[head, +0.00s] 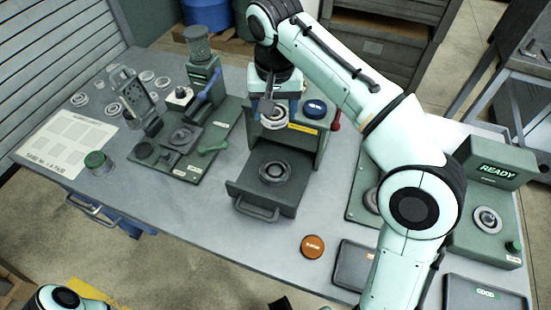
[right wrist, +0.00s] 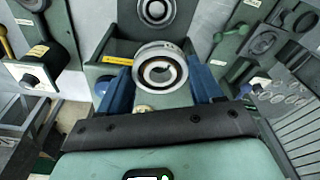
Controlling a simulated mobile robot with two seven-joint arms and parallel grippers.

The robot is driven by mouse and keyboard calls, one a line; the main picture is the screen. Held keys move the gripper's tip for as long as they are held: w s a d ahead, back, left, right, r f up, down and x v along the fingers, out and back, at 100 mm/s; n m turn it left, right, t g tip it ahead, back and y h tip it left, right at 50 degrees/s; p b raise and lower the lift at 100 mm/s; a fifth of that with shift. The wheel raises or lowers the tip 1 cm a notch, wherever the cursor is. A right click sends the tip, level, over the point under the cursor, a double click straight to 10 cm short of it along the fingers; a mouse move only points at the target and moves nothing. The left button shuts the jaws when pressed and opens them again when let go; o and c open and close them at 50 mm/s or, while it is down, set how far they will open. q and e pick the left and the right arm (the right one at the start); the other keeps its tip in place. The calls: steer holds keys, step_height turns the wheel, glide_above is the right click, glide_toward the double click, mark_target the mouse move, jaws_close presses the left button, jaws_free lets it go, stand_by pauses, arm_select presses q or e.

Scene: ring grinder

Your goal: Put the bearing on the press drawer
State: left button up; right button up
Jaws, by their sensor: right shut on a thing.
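The press drawer (head: 250,192) is pulled out at the front of the green press (head: 318,150). A round metal seat or ring (head: 275,172) shows in its middle; I cannot tell which. It also shows at the top of the right wrist view (right wrist: 155,12). My right gripper (head: 274,108) is shut on the bearing (head: 275,124), a silver ring. It is held above the press, behind the drawer's middle in the head view. In the right wrist view the bearing (right wrist: 139,68) sits between the blue fingers, apart from the drawer.
A green fixture board (head: 205,165) with clamps stands left of the press. A READY machine (head: 490,190) stands at the right. An orange disc (head: 313,246) and a dark tray (head: 355,265) lie at the front. Several loose rings lie at the back left. Table left of the drawer is clear.

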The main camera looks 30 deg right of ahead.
steer(key=b, duration=0.4)
glide_above(275, 169)
steer(key=f, duration=1.4)
steer(key=shift+s+a+f, duration=0.1)
steer(key=shift+s+a, duration=0.05)
steer(key=shift+s, duration=0.15)
steer(key=shift+f+b, duration=0.65)
steer(key=shift+f, duration=2)
arm_select(q)
steer(key=f, duration=0.2)
steer(key=s+f, duration=0.1)
steer(key=f, duration=0.2)
steer(key=shift+s+f, duration=0.15)
steer(key=shift+f, duration=0.1)
arm_select(e)
steer(key=o, duration=1.2)
steer(key=shift+o, duration=0.2)
arm_select(q)
step_height(275, 169, up, 2)
steer(key=p, duration=0.2)
steer(key=shift+r+p, duration=0.15)
steer(key=shift+p, duration=0.15)
arm_select(e)
step_height(275, 169, up, 12)
steer(key=s, duration=0.1)
steer(key=shift+s+a, duration=0.25)
steer(key=shift+a, duration=0.2)
